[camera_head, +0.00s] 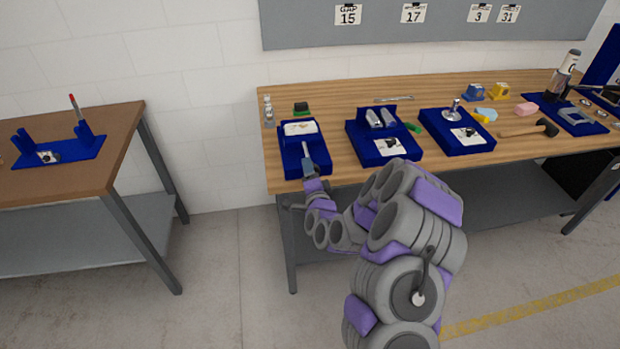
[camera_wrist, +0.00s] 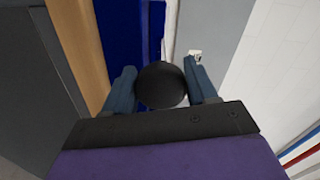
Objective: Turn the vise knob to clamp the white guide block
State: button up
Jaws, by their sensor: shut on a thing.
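The white guide block (camera_head: 299,128) sits at the far end of the leftmost blue vise base (camera_head: 289,158) on the wooden bench. A grey screw rod (camera_head: 304,150) runs from near the block toward the front edge. My gripper (camera_head: 309,168) is at the front of this vise. In the wrist view, the round black vise knob (camera_wrist: 162,88) lies between my two blue-grey fingers, and my gripper (camera_wrist: 162,72) is shut on it. In the head view the knob is hidden by my gripper. I cannot tell whether the vise jaw touches the block.
More blue fixtures (camera_head: 384,152) (camera_head: 458,145) stand to the right on the bench (camera_head: 345,97). A mallet (camera_head: 530,130) and small coloured blocks (camera_head: 500,90) lie farther right. A second table (camera_head: 90,140) stands at the left, with open floor between.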

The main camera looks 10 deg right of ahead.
jog(key=shift+f+m+b, duration=0.2)
jog(key=shift+m+b, duration=0.3)
jog(key=shift+m, duration=0.2)
jog(key=o, duration=0.9)
jog(key=shift+w, duration=0.1)
jog(key=shift+o, duration=0.4)
jog(key=shift+r, duration=0.1)
jog(key=s+p, duration=0.4)
jog(key=s, duration=0.2)
jog(key=shift+s+r, duration=0.15)
jog(key=shift+p, duration=0.75)
